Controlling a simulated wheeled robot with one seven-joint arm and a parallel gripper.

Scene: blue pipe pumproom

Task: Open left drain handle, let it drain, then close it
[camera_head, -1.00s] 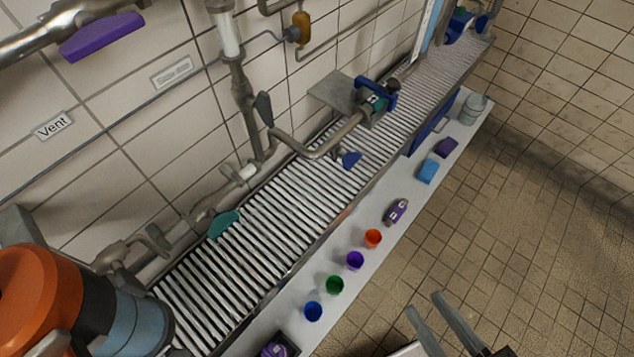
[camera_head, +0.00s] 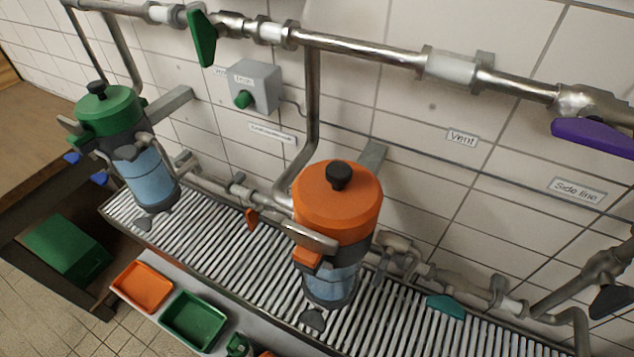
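Two filter-like vessels stand over the slatted grate. The left one (camera_head: 148,175) has a green lid and a blue, see-through lower body. The right one (camera_head: 338,200) has an orange lid and a similar body. A small grey handle (camera_head: 143,222) is low on the left vessel, and another grey handle (camera_head: 312,320) is low on the right one. An orange handle (camera_head: 252,218) and a teal handle (camera_head: 446,306) sit on the lower pipe. No readable label marks which handle is the left drain. My gripper is out of view.
A green handle (camera_head: 203,38) and a purple handle (camera_head: 592,136) are on the upper pipe. A grey box with a green button (camera_head: 243,99) is on the wall. Orange (camera_head: 142,287) and green (camera_head: 193,322) trays lie in front of the grate (camera_head: 215,240).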

